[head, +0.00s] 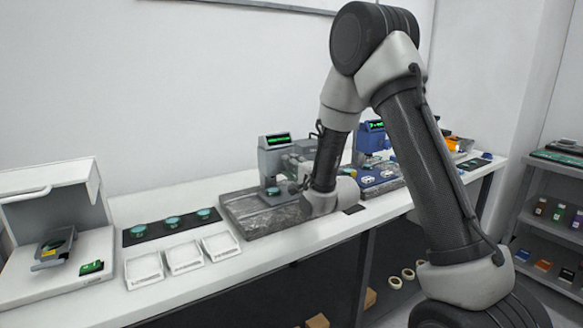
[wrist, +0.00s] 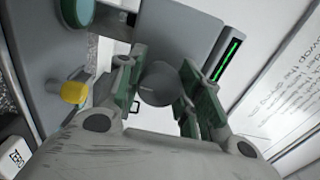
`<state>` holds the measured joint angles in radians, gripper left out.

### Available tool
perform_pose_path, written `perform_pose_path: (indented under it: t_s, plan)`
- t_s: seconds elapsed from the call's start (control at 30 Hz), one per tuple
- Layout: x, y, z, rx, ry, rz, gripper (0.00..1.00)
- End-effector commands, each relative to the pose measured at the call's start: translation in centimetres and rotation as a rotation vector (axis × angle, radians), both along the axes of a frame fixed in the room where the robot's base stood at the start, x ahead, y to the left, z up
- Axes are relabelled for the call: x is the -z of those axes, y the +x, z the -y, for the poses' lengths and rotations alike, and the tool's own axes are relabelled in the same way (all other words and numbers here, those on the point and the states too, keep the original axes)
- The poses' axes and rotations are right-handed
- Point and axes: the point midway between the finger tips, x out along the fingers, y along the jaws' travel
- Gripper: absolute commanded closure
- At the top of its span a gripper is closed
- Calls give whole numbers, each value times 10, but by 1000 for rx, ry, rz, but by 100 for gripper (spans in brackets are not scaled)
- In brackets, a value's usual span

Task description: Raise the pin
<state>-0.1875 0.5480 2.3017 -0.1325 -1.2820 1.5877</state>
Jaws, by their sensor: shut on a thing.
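A dark grey rounded knob, which looks like the top of the pin (wrist: 158,84), sits between the green-padded fingers of my gripper (wrist: 162,90) in the wrist view. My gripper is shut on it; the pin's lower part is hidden. In the head view my gripper (head: 296,187) is at the grey-blue instrument (head: 272,158) with a lit green display, which stands on a grey stone slab (head: 262,222). The pin cannot be made out there. The instrument's display (wrist: 227,60) also shows at right in the wrist view.
A yellow-capped knob (wrist: 74,92) and a teal disc (wrist: 77,12) lie left of the fingers. On the bench, a black mat (head: 152,231) with teal discs and several white trays (head: 184,256) are left of the slab. A blue instrument (head: 371,138) stands behind my arm.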

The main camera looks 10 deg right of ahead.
Motion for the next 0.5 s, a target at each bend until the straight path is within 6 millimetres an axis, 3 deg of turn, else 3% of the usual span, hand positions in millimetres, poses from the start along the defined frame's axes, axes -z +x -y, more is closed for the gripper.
perform_pose_path:
  t_s: [0.5]
  plan:
    - [1,-1,1,1,35,-16,88]
